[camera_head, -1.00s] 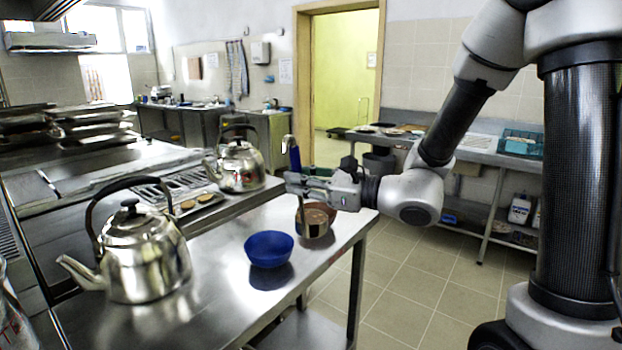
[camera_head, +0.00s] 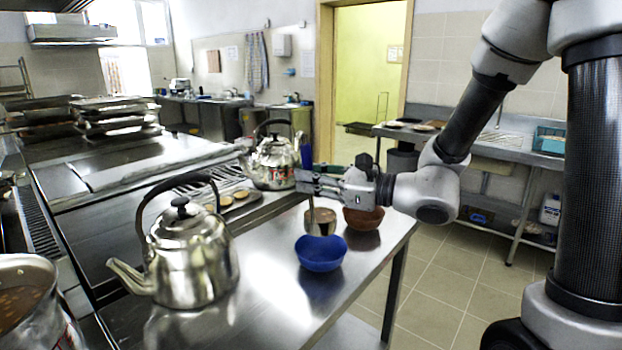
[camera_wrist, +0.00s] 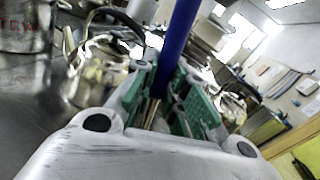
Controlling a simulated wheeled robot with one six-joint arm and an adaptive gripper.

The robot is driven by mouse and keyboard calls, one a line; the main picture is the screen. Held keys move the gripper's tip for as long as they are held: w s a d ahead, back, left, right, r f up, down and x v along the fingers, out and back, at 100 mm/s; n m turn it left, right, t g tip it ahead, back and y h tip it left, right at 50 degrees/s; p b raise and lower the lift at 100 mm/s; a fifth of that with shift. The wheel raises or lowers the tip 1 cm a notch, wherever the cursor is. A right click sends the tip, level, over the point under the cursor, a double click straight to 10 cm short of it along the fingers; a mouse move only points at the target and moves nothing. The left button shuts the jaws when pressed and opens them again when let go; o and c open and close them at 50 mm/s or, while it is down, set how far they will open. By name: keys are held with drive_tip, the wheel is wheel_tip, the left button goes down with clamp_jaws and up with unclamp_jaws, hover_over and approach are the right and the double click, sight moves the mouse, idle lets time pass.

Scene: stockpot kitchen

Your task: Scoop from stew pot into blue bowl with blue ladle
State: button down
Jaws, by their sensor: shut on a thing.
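My gripper (camera_head: 308,182) is shut on the blue handle of the ladle (camera_head: 307,158); the handle also shows in the wrist view (camera_wrist: 180,38). The ladle hangs roughly upright, its metal cup (camera_head: 320,226) low over the counter, just behind the blue bowl (camera_head: 320,256). The cup's inside looks brownish; I cannot tell whether it holds stew. The blue bowl stands on the steel counter. The stew pot (camera_head: 42,322), with brown stew and pieces in it, is cut off at the lower left. A steel pot with red lettering (camera_wrist: 25,30) shows at the wrist view's upper left.
A large steel kettle (camera_head: 190,262) stands between the stew pot and the blue bowl. Another kettle (camera_head: 272,165) stands behind my gripper. A brown bowl (camera_head: 365,218) is right of the ladle cup. The steel counter (camera_head: 270,300) is bare around the blue bowl's front and left.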

drive_tip(key=w+d+m, duration=0.7)
drive_tip(key=w+m, duration=0.3)
drive_tip(key=w, duration=0.2)
drive_tip(key=w+d+f+m, duration=0.5)
drive_tip(key=w+f+m, duration=0.5)
drive_tip(key=f+m, duration=0.2)
drive_tip(key=shift+w+d+f, duration=0.15)
drive_tip(key=shift+w+f, duration=0.2)
idle(1.2)
idle(0.4)
drive_tip(key=shift+f, duration=0.1)
idle(1.0)
